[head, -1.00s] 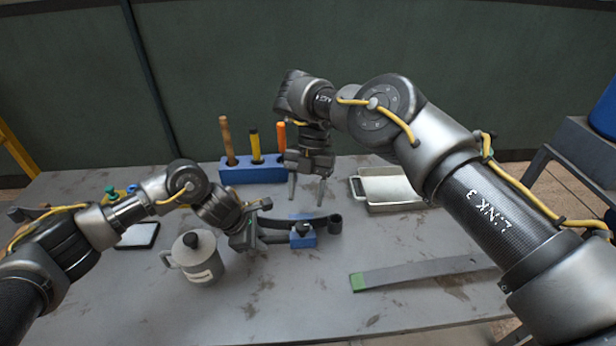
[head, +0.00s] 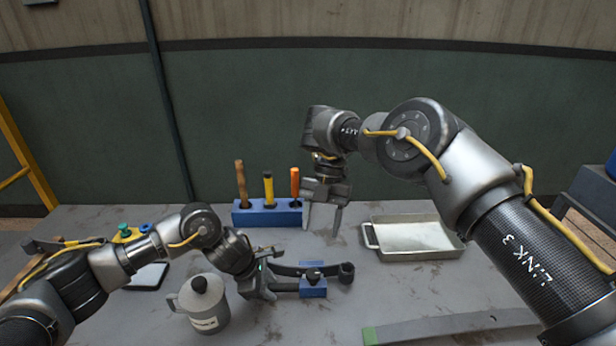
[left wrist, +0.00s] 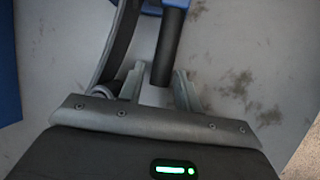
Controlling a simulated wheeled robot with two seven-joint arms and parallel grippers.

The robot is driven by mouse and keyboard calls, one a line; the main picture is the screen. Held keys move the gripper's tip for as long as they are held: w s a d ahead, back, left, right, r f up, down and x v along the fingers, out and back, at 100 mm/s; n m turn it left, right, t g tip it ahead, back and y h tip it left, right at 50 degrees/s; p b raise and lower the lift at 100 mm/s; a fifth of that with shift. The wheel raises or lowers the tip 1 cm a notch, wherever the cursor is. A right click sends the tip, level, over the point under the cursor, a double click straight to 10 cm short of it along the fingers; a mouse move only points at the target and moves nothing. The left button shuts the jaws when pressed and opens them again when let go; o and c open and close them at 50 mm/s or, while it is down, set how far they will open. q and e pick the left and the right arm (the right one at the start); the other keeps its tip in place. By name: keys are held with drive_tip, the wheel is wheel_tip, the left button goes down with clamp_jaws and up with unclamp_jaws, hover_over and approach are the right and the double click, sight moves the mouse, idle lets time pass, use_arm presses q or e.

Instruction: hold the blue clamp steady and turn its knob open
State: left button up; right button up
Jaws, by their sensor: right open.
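The blue clamp (head: 313,290) sits around the dark curved spring strip (head: 290,271) on the table, with its black knob (head: 314,274) on top. A dark bar handle (left wrist: 168,45) reaches from the clamp toward my left gripper (head: 274,287). In the left wrist view, the fingers of my left gripper (left wrist: 159,80) are apart, with the end of the handle between them and visible gaps at its sides. My right gripper (head: 321,230) is open and empty, pointing down above and behind the clamp.
A grey lidded mug (head: 203,303) stands just left of my left gripper. A blue holder (head: 267,215) with upright tools is at the back. A metal tray (head: 412,240) lies at the back right. A flat green-ended strip (head: 440,328) lies at front right.

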use_arm(q)
drive_tip(key=shift+o, duration=1.1)
